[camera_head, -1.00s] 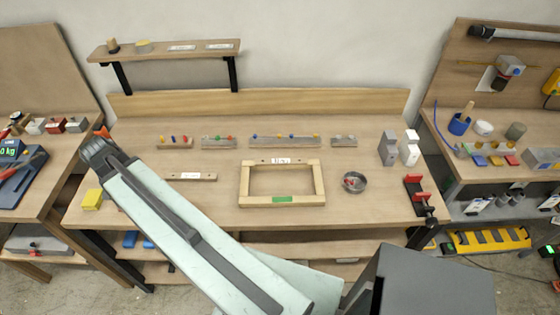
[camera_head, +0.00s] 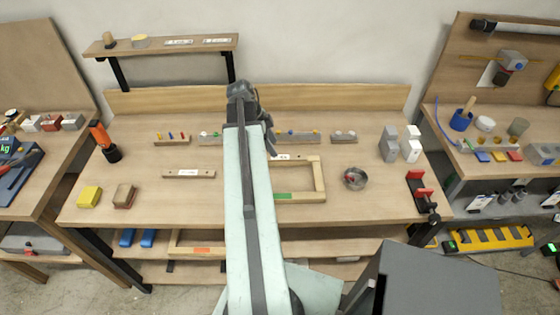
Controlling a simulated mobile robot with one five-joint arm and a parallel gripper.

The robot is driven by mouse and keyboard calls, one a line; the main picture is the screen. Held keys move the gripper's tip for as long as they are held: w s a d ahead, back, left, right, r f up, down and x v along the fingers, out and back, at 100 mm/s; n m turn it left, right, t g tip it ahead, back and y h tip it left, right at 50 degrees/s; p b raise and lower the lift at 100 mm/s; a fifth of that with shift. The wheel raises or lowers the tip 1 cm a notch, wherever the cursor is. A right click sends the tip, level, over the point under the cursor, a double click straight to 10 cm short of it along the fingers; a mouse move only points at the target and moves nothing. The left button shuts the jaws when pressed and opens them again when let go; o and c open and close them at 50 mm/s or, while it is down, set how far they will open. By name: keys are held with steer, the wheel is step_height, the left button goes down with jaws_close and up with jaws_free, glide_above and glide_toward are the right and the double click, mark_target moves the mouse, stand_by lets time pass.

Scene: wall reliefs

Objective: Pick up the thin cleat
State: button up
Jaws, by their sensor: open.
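A thin wooden strip with a white label (camera_head: 189,173) lies flat on the workbench, left of my arm; it looks like a cleat, but its label is too small to read. Another short strip with a white label (camera_head: 286,157) lies at the back of the wooden frame (camera_head: 319,175), partly hidden by my arm. My gripper (camera_head: 271,150) hangs at the far end of the raised arm, over the bench near the frame's back left corner. It is open and looks empty; its fingers are small and partly hidden.
Racks with coloured pegs (camera_head: 171,139) line the back of the bench. A round metal dish (camera_head: 355,179), grey blocks (camera_head: 388,144) and a red clamp (camera_head: 418,187) are on the right. A yellow block (camera_head: 89,197) and brown block (camera_head: 124,196) sit front left. A shelf (camera_head: 160,48) hangs above.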

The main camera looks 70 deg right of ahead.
mark_target(280, 157)
steer(key=b+x, duration=0.5)
steer(key=shift+f, duration=0.15)
jaws_close()
